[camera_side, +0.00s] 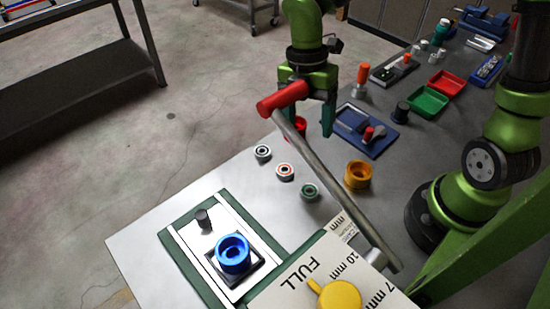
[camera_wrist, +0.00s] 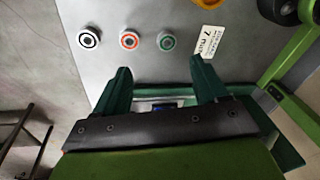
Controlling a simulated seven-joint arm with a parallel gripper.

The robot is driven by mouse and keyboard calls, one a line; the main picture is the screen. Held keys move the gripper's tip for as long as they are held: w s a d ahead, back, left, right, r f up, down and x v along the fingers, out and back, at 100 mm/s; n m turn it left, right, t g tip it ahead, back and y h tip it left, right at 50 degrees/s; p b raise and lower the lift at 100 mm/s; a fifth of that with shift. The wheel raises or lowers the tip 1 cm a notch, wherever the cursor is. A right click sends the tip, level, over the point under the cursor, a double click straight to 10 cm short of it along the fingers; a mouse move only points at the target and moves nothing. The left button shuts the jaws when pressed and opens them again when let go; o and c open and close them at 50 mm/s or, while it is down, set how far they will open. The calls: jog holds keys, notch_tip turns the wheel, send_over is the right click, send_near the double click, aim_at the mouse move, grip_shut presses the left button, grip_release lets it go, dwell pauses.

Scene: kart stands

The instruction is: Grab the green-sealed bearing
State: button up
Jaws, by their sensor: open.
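The green-sealed bearing (camera_side: 309,191) lies on the grey table, nearest the blue-cup fixture in a row of three small bearings. In the wrist view the green-sealed bearing (camera_wrist: 166,41) is at the right end of the row. A red-sealed bearing (camera_side: 285,172) is beside it, also in the wrist view (camera_wrist: 129,39). A black-sealed bearing (camera_side: 263,153) is farthest along, and in the wrist view (camera_wrist: 88,39) at the left. My gripper (camera_side: 328,115) is above the table, fingers down, apart from the bearings. In the wrist view my gripper (camera_wrist: 160,82) is open with nothing held.
A long grey lever with a red grip (camera_side: 283,98) crosses in front of my gripper and near the bearings. An orange cup (camera_side: 358,175) stands right of the green-sealed bearing. A blue cup (camera_side: 234,254) sits in a fixture. A blue tray (camera_side: 383,143) lies behind.

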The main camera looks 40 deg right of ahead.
jog(key=a+r+n, duration=0.1)
jog(key=a+n, duration=0.1)
jog(key=n, duration=0.4)
jog(key=n+g, duration=0.1)
jog(key=n, duration=0.5)
send_near(309, 191)
jog(key=x, duration=0.8)
jog(key=shift+f, duration=0.1)
jog(key=c, duration=1.2)
